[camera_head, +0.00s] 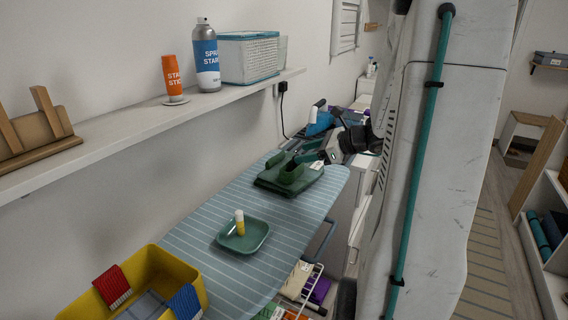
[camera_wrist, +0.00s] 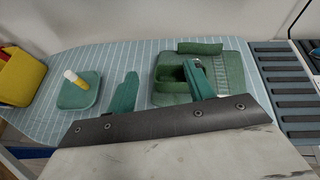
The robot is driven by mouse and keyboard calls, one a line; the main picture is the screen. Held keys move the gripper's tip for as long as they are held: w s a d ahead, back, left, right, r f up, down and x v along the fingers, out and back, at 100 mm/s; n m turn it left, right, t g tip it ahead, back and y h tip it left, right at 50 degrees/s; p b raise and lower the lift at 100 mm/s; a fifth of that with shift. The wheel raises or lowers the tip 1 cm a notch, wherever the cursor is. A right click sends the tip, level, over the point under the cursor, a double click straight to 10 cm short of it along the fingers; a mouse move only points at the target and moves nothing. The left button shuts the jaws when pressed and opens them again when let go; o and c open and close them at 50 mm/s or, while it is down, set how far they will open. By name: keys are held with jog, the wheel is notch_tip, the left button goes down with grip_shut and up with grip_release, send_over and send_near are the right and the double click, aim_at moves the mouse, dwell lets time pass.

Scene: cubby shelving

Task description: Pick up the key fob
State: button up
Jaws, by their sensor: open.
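My gripper (camera_wrist: 164,82) is open, with its two teal fingers apart over the striped ironing board (camera_wrist: 110,55). In the head view my gripper (camera_head: 309,151) is low at the far part of the board. A green tray (camera_wrist: 232,68) with raised green holders lies under and beyond the right finger in the wrist view; the tray also shows in the head view (camera_head: 270,184). A small pale, dark-edged item (camera_wrist: 197,63) shows at the right fingertip, partly hidden by it. I cannot tell whether it is the key fob, and no other thing is clearly one.
A small teal dish (camera_head: 256,234) holds an upright yellow-and-white tube (camera_head: 239,224). A yellow bin (camera_head: 195,272) stands at the board's near end. A wall shelf (camera_head: 120,132) with a spray can (camera_head: 206,62) runs above. Bare board lies between the dish and tray.

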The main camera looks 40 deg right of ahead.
jog(key=d+f+m+t+h, duration=0.1)
jog(key=d+m, duration=0.2)
jog(key=d, duration=0.2)
jog(key=x, duration=0.3)
jog(key=f+x, duration=0.1)
jog(key=x, duration=0.3)
jog(key=c, duration=1)
